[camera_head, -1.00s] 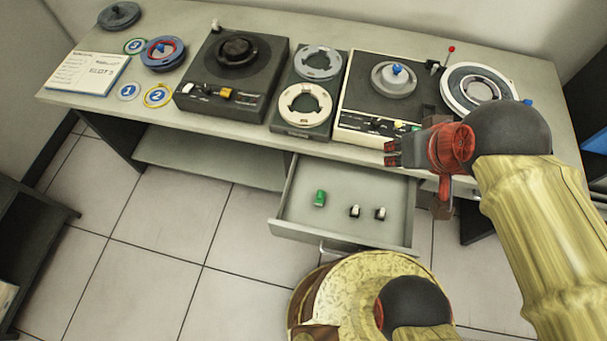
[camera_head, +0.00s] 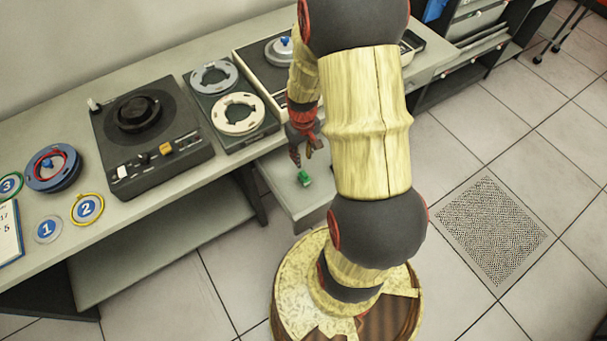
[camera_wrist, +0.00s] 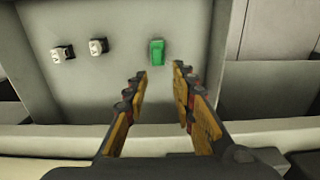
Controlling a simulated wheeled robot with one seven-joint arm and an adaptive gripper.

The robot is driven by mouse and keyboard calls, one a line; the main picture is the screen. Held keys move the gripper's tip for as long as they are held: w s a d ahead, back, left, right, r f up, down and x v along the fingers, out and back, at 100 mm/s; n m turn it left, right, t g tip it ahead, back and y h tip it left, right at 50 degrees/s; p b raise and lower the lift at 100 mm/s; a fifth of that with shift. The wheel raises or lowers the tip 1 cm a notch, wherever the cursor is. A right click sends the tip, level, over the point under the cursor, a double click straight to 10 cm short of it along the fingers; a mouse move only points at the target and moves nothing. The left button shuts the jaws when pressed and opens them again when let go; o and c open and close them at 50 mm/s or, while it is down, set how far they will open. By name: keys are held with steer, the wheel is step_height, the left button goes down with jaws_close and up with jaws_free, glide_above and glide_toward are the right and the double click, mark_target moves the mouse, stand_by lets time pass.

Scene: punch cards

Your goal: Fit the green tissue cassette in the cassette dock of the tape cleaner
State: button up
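The green tissue cassette (camera_head: 304,178) lies in the open drawer (camera_head: 285,192) under the desk. In the wrist view the cassette (camera_wrist: 157,52) lies on the drawer floor, just beyond the fingertips. My gripper (camera_head: 305,155) is over the drawer, close to the cassette and apart from it. In the wrist view my gripper (camera_wrist: 160,72) is open and empty, with the cassette roughly in line with the gap. The tape cleaner cannot be told for sure among the desk machines. A black deck (camera_head: 150,140) and a cream deck (camera_head: 262,75) stand there, the cream one partly behind my arm.
Two small white-and-black pieces (camera_wrist: 80,50) lie left of the cassette in the drawer. A reel unit (camera_head: 231,105) stands between the decks. Blue numbered discs (camera_head: 47,229) and a blue reel (camera_head: 53,167) lie at the desk's left. The drawer's walls surround the gripper's work area.

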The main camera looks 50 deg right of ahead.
steer(key=f, duration=0.1)
steer(key=b, duration=0.5)
glide_above(304, 173)
step_height(304, 173, down, 5)
steer(key=shift+s+a+f, duration=0.1)
steer(key=shift+f, duration=0.1)
steer(key=shift+f+b, duration=0.9)
steer(key=shift+f, duration=1.15)
steer(key=shift+c, duration=1)
steer(key=c, duration=0.4)
jaws_close()
steer(key=shift+r, duration=0.15)
steer(key=shift+r+p, duration=2.65)
steer(key=shift+r, duration=0.25)
